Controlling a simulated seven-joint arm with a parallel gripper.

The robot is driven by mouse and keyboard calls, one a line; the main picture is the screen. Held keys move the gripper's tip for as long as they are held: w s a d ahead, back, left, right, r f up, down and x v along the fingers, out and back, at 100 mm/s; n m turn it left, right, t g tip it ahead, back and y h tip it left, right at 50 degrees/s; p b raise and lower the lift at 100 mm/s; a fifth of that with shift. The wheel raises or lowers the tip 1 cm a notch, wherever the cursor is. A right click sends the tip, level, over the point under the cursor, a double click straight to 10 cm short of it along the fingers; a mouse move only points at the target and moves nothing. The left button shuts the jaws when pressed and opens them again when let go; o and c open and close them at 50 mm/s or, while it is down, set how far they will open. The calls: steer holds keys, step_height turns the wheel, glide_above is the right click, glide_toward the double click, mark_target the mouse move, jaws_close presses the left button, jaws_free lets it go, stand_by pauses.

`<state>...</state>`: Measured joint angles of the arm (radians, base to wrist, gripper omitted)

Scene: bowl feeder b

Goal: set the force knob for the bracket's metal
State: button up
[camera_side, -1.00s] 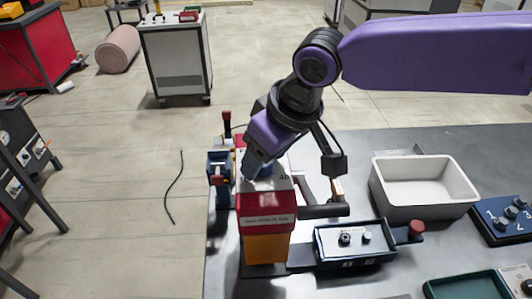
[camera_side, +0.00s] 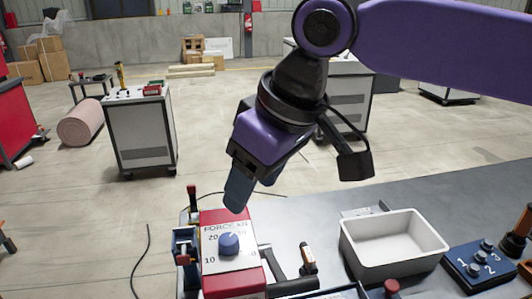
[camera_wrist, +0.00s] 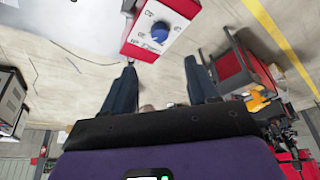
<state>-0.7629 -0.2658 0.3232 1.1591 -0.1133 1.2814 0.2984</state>
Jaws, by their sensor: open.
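The blue force knob (camera_side: 229,243) sits on the white dial face of a red press head (camera_side: 232,284), marked "FORCE kN" with 10 and 20 readable on its left. The right-hand marks and the pointer's exact setting are too small to read. My gripper (camera_side: 238,192) is tilted above the knob, apart from it. In the wrist view, the knob (camera_wrist: 160,32) lies beyond my open, empty fingers (camera_wrist: 161,82), roughly centred between them. I cannot make out the bracket or its metal.
A white bin (camera_side: 394,247) stands right of the press on the grey table (camera_side: 320,212). A blue and red fixture (camera_side: 185,245) stands close to the press's left.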

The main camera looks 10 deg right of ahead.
steer(key=shift+v, duration=2.2)
steer(key=shift+w, duration=0.1)
steer(key=s+d+f+n+g+h, duration=0.1)
steer(key=s+d+f, duration=0.1)
steer(key=d+f, duration=0.5)
steer(key=s+d+f+n+g, duration=0.1)
steer(key=d+f, duration=0.2)
steer(key=d, duration=0.8)
steer(key=s+d+f, duration=0.4)
steer(key=s+d, duration=0.1)
steer(key=d, duration=0.2)
steer(key=s+d+f+n+h, duration=0.1)
steer(key=s+d+f, duration=0.3)
steer(key=d, duration=0.4)
steer(key=s+d+f+n+g, duration=0.1)
steer(key=s+d+f, duration=0.3)
steer(key=d, duration=0.3)
steer(key=shift+s+d+f+h, duration=0.2)
steer(key=shift+s+d+h, duration=0.2)
steer(key=shift+s, duration=0.4)
